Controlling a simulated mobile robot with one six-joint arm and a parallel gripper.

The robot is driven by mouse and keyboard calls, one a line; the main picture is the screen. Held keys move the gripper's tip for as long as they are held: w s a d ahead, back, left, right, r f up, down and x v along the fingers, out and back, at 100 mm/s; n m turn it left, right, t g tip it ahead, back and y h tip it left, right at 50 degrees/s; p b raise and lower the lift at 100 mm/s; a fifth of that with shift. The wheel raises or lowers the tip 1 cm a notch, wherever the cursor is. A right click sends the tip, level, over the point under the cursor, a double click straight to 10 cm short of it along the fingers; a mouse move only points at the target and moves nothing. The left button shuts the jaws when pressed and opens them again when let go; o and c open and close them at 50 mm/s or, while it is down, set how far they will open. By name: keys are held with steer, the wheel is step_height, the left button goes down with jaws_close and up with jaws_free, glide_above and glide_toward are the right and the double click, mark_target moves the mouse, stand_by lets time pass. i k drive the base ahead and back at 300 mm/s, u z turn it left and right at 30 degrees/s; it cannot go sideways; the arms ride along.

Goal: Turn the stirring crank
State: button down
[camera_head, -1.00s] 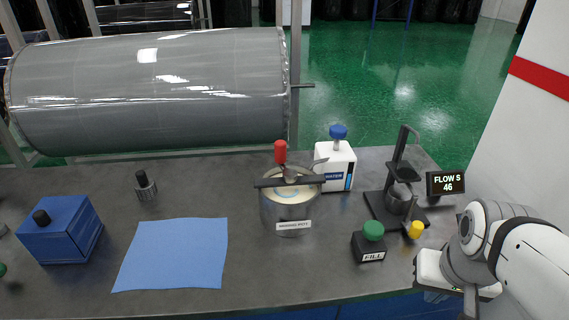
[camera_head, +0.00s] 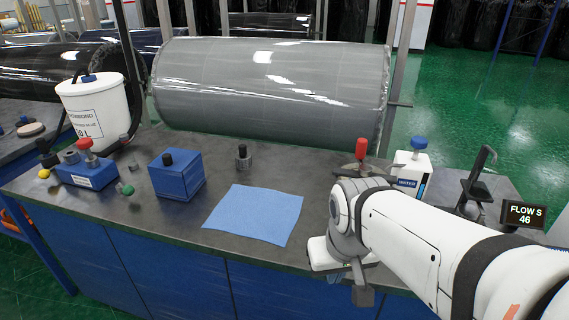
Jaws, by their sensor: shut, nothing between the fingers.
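The stirring crank's red upright handle (camera_head: 361,148) shows in the head view just above my arm's wrist. Some of the dark bar and fittings at the pot's top (camera_head: 349,169) shows beneath it. The rest of the mixing pot is hidden behind my arm. My gripper (camera_head: 362,293) hangs low at the front edge of the bench, below and in front of the pot in the picture. It is shut and empty, apart from the crank. Its fingertips are small and partly unclear.
A white water bottle (camera_head: 408,172) with a blue cap and a black press stand (camera_head: 475,185) are right of the pot. A blue cloth (camera_head: 255,214), blue box (camera_head: 177,174) and small metal knob (camera_head: 243,158) lie left. A white bucket (camera_head: 97,112) stands far left.

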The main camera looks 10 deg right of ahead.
mark_target(365, 170)
steer(key=u, duration=0.5)
steer(key=k, duration=0.95)
steer(key=z, duration=1.15)
steer(key=i, duration=1)
steer(key=k, duration=0.5)
steer(key=u, duration=0.6)
steer(key=i, duration=0.5)
steer(key=z, duration=0.1)
